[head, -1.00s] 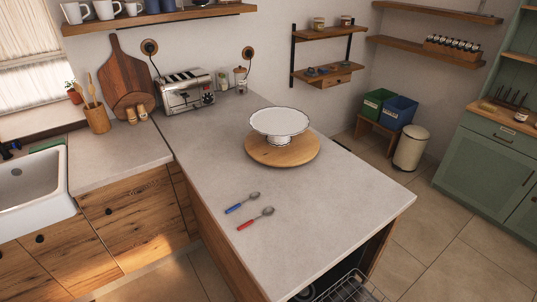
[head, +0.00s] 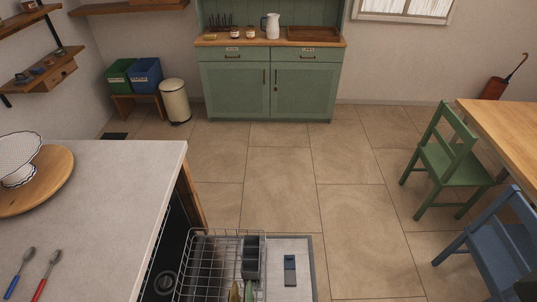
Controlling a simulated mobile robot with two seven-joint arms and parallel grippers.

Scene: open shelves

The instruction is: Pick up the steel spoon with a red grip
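The spoon with the red grip (head: 45,275) lies on the grey countertop (head: 115,200) at the lower left of the head view, its bowl pointing away from me. A similar spoon with a blue grip (head: 20,273) lies beside it on the left, apart from it. Neither of my grippers is in view.
A white cake stand (head: 17,165) on a round wooden board (head: 50,183) stands behind the spoons. An open dishwasher with a pulled-out rack (head: 215,265) is right of the counter. A green chair (head: 450,160) and a blue chair (head: 490,250) stand right. The middle floor is clear.

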